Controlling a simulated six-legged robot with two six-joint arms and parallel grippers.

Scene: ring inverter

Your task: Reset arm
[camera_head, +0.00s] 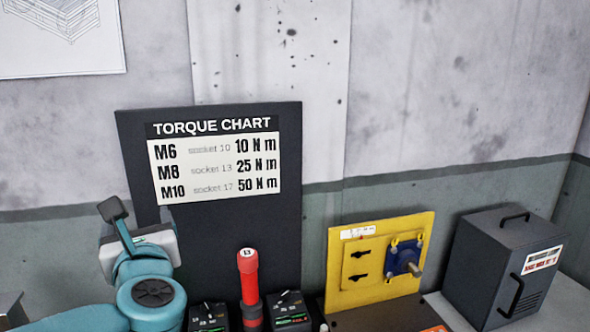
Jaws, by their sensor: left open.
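My left arm comes in from the lower left, and its gripper (122,226) is raised in front of the left edge of the torque chart board (210,223). One dark finger shows clearly, pointing up; the other is mostly hidden behind the gripper body and the teal wrist. The gripper is open, and I see nothing held in it. My right gripper is not in view.
A red-handled tool (249,277) stands upright between two small dark devices (207,316) (289,309). To the right are a yellow panel (345,292) with a blue fixture (403,258) and a dark grey box (484,268). The wall is behind.

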